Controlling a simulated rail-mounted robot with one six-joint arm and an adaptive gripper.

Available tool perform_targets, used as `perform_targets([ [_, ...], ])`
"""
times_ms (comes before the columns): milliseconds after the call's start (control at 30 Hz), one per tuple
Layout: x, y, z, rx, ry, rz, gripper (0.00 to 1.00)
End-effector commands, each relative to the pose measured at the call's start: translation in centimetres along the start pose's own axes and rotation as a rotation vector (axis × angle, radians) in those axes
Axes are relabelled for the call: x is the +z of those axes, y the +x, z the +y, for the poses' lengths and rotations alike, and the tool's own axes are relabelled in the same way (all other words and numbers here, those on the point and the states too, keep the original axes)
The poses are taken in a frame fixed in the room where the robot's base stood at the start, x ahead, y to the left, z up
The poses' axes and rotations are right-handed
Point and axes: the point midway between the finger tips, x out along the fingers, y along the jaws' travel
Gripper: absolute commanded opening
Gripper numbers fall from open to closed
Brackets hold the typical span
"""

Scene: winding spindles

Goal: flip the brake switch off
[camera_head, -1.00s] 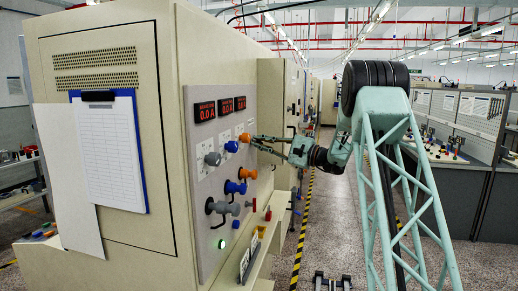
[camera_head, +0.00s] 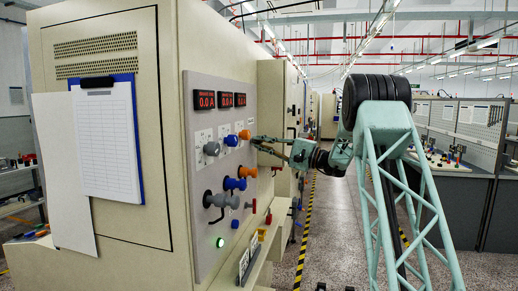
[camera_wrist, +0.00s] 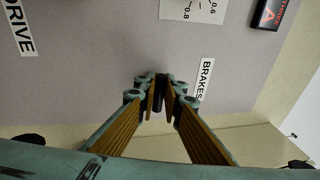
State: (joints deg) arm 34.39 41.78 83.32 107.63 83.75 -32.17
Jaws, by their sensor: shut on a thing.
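The brake switch (camera_wrist: 159,80) is a small dark lever on the grey panel (camera_wrist: 90,80), beside the BRAKES label (camera_wrist: 206,80) in the wrist view. My gripper (camera_wrist: 161,98) has its fingertips closed around this lever, one on each side. The fingers partly cover it, so its exact tilt is hard to tell. In the head view my gripper (camera_head: 257,142) reaches the panel from the right, just beside the upper orange knob (camera_head: 244,134). The lever cannot be made out there.
Grey (camera_head: 211,148) and blue (camera_head: 232,140) knobs sit left of my gripper, with several protruding handles below. A lit green button (camera_head: 220,242) is low on the panel. A ledge (camera_head: 262,252) juts out beneath. The aisle (camera_head: 330,220) to the right is open.

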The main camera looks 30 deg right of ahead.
Motion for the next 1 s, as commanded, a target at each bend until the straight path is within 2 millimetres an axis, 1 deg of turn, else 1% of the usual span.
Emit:
perform_targets([
  [33, -0.05, -0.08, 0.31, -0.001, -0.013, -0.002, 0.0],
  [300, -0.04, -0.07, 0.27, -0.008, -0.064, -0.012, 0.0],
  [833, -0.02, -0.05, 0.15, -0.01, -0.077, -0.015, 0.0],
  [867, -0.02, -0.05, 0.15, -0.01, -0.077, -0.015, 0.1],
  [1000, -0.02, -0.04, 0.13, -0.01, -0.077, -0.015, 0.22],
])
